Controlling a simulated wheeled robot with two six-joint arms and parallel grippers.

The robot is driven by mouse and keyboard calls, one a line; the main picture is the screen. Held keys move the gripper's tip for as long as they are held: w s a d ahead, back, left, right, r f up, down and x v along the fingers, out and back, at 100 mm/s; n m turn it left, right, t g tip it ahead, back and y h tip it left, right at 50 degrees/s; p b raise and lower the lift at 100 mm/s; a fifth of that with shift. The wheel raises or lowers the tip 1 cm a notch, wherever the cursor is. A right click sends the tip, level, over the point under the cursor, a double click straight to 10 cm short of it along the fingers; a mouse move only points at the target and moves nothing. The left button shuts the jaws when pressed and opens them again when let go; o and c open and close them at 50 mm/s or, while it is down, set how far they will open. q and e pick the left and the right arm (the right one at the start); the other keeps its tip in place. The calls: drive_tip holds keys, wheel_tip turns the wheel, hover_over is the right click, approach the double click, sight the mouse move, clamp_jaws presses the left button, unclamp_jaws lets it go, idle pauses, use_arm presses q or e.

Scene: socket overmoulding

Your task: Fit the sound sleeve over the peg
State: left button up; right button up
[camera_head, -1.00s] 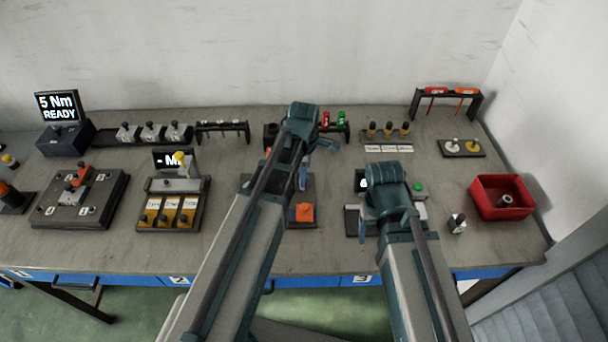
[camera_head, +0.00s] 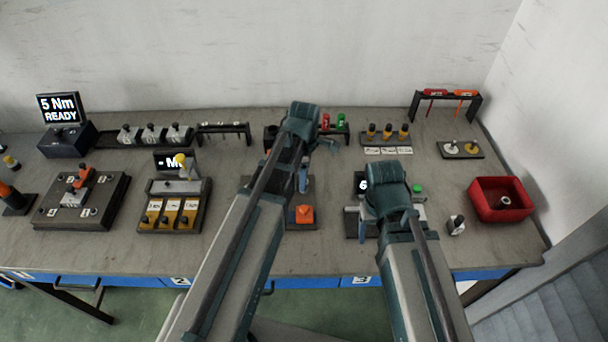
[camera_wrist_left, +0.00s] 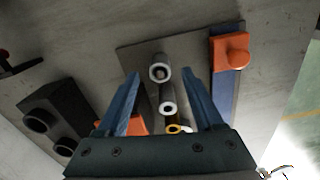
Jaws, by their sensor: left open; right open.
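Between and beyond the fingers are a grey ring-ended cylinder (camera_wrist_left: 160,73), a smaller white-rimmed ring (camera_wrist_left: 167,108) and a yellow ring (camera_wrist_left: 177,129). I cannot tell which is the peg or a sleeve. My right gripper (camera_head: 362,226) is open over the station with the small display, largely hidden by its arm.
A red bin (camera_head: 500,214) at the right holds a grey ring-shaped part (camera_head: 505,201). An orange block (camera_head: 304,214) sits on the fixture plate. A rack with red and green parts (camera_head: 335,125) stands behind. The bench near its front edge is mostly clear.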

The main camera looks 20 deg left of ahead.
use_arm(q)
wheel_tip(320, 180, up, 12)
drive_tip(key=p, duration=1.1)
drive_tip(key=shift+r+p, duration=0.25)
drive_tip(key=shift+p, duration=0.1)
drive_tip(key=s+d+f+m+b, duration=0.1)
drive_tip(key=s+d+m, duration=0.4)
drive_tip(key=m, duration=0.6)
drive_tip(key=s+d+f+m+y+b, duration=0.1)
drive_tip(key=s+d+f+m+b, duration=0.1)
drive_tip(key=s+d+m, duration=0.3)
drive_tip(key=shift+s+d+m, duration=0.25)
drive_tip(key=shift+s+m, duration=1.9)
drive_tip(key=shift+m, duration=1.65)
